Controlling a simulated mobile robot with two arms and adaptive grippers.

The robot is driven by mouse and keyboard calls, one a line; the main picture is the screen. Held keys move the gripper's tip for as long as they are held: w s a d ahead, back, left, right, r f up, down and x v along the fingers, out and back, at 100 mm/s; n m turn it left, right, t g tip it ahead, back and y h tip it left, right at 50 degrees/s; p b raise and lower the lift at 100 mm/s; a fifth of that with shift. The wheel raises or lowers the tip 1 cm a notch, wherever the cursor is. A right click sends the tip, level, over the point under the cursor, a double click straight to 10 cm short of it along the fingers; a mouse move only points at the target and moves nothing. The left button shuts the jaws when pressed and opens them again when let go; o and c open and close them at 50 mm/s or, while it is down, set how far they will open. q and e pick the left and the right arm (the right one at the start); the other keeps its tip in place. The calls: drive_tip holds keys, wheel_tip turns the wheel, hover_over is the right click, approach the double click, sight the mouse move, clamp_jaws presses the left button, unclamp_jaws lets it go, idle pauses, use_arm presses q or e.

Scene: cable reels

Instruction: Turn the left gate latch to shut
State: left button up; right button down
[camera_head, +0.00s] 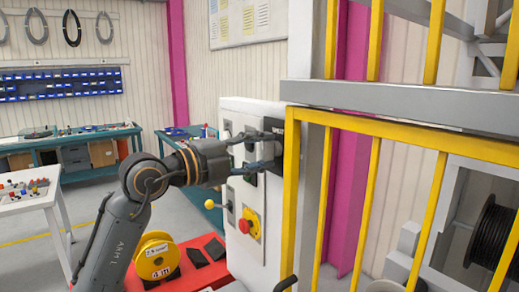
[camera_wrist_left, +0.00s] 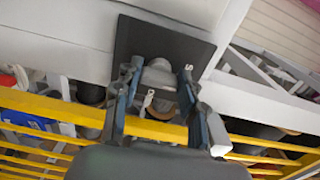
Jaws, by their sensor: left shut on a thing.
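My left gripper (camera_head: 268,150) reaches in from the left, level with the side of a white control cabinet (camera_head: 237,195), next to the yellow gate (camera_head: 291,195). In the left wrist view, its two fingers (camera_wrist_left: 158,95) stand on either side of a grey rounded latch (camera_wrist_left: 158,76) in front of a dark plate (camera_wrist_left: 140,38). The gripper is shut on this latch. A small pale tab hangs between the fingers. In the head view the fingers and arm mostly hide the latch, and its exact angle is hard to tell.
The cabinet carries a red knob on a yellow plate (camera_head: 249,222) and a yellow-ended lever (camera_head: 211,204). A yellow reel (camera_head: 156,257) stands below my arm. A grey beam (camera_head: 400,122) runs above the gate. A black cable reel (camera_head: 495,235) sits behind the bars.

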idle(0.4)
use_arm(q)
drive_tip(key=o, duration=1.2)
drive_tip(key=shift+c, duration=0.2)
drive_tip(key=v, duration=1.2)
